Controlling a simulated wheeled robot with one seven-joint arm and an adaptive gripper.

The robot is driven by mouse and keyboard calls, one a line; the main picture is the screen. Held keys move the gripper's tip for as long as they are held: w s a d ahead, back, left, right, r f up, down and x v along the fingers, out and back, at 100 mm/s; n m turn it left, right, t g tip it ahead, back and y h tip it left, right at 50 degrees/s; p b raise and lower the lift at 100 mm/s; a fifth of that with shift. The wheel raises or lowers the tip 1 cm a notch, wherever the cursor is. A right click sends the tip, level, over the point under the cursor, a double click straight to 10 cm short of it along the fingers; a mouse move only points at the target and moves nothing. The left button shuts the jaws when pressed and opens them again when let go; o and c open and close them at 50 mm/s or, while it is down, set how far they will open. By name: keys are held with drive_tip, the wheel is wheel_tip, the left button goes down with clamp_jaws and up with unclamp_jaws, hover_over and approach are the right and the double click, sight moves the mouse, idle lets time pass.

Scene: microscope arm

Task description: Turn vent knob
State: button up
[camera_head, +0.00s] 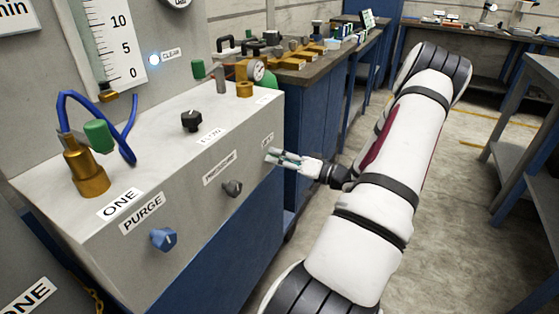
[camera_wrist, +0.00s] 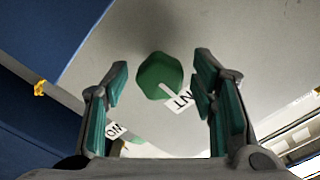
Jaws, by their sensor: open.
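In the wrist view, a green faceted knob (camera_wrist: 156,74) with a white pointer line sits on the grey panel (camera_wrist: 225,32). A white label (camera_wrist: 181,106) beside it shows the letters NT; the rest is hidden. My gripper (camera_wrist: 161,72) is open, with one finger on each side of the knob in this view and visible gaps on both sides. I cannot tell how far the fingertips are from the panel. In the head view my gripper (camera_head: 273,157) is at the right end of the panel's front face, and the green knob is hidden there.
A dark grey knob (camera_head: 232,188) and a blue PURGE knob (camera_head: 163,239) are further left on the same face. A blue cabinet (camera_head: 305,140) stands behind; the floor right is open.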

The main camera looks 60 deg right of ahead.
drive_tip(key=c, duration=1.1)
drive_tip(key=shift+c, duration=0.2)
